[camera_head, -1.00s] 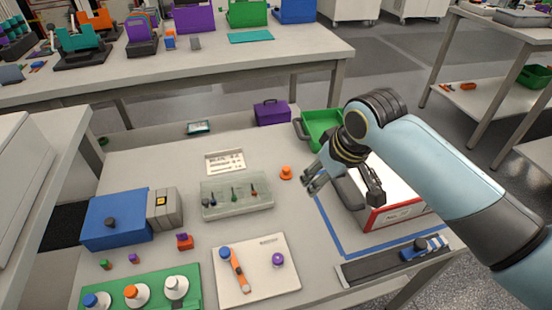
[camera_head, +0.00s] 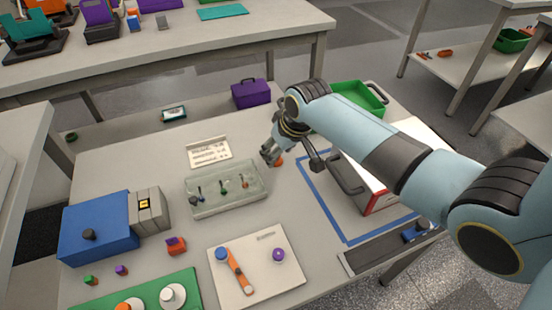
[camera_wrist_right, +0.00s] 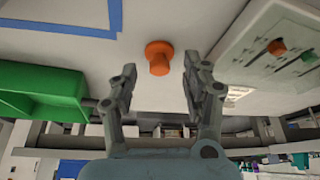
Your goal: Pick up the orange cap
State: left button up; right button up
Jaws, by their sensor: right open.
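The orange cap (camera_head: 279,160) stands on the table right of the clear tray, partly hidden by my right gripper in the head view. In the right wrist view the cap (camera_wrist_right: 158,57) looks upright, with a wider flange at one end. My right gripper (camera_wrist_right: 159,67) is open and empty. There, the cap shows in the gap between its fingertips, apart from both fingers. In the head view the right gripper (camera_head: 293,161) is close beside the cap. My left gripper is not in view.
The clear tray (camera_head: 206,207) with small coloured pieces is left of the cap. A white board (camera_head: 290,240) lies nearer. A red-and-white box (camera_head: 385,198) stands within the blue outline (camera_head: 325,218). A green bin (camera_head: 362,95) and purple case (camera_head: 251,94) stand behind.

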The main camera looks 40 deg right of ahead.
jog(key=shift+x, duration=1.05)
jog(key=shift+c, duration=1.6)
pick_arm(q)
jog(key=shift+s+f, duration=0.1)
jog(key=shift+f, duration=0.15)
pick_arm(e)
jog(key=shift+s, duration=0.1)
jog(key=c, duration=0.5)
jog(key=shift+o, duration=0.2)
